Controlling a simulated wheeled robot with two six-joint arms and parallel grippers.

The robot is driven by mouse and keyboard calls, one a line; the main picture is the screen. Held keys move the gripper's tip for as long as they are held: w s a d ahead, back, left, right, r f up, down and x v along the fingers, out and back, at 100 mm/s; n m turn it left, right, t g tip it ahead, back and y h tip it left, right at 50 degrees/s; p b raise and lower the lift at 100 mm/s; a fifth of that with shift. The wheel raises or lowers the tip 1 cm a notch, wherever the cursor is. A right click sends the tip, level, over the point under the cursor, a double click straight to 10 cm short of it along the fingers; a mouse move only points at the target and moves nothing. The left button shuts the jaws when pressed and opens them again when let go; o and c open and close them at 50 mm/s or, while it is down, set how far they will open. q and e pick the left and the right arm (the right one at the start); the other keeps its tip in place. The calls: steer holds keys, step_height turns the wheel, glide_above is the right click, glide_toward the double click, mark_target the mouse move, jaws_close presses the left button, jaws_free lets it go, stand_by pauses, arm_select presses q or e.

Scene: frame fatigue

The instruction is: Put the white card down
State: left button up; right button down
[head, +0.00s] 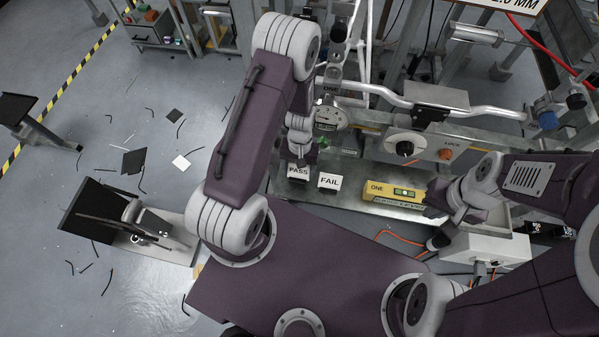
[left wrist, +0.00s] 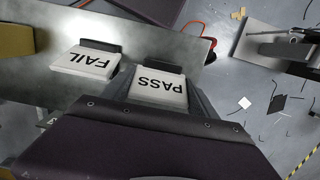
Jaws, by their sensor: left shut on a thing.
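A white card marked PASS (head: 298,171) is at the tips of my left gripper (head: 299,160), over the steel bench top. The left wrist view shows this card (left wrist: 158,88) between the jaws, which are shut on it. A second white card marked FAIL (head: 329,181) stands on the bench just right of it, apart from the gripper. It also shows in the left wrist view (left wrist: 87,60). I cannot tell whether the PASS card touches the bench. My right gripper (head: 437,204) is at the bench's right side, beyond the yellow level; its jaws are unclear.
A yellow level marked ONE (head: 393,194) lies on the bench (head: 350,205) right of the FAIL card. A round dial gauge (head: 328,116) and a grey fixture with a LOCK knob (head: 404,144) stand behind. The bench between the FAIL card and the level is clear.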

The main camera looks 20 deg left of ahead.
arm_select(q)
steer(key=shift+w+f, duration=0.1)
steer(key=shift+f, duration=0.8)
steer(key=o, duration=1.5)
steer(key=shift+f, duration=0.1)
steer(key=shift+c, duration=0.2)
steer(key=shift+r, duration=0.3)
step_height(320, 180, up, 12)
steer(key=w+p, duration=0.1)
steer(key=p, duration=0.1)
steer(key=shift+w+a, duration=0.15)
steer(key=shift+a, duration=0.05)
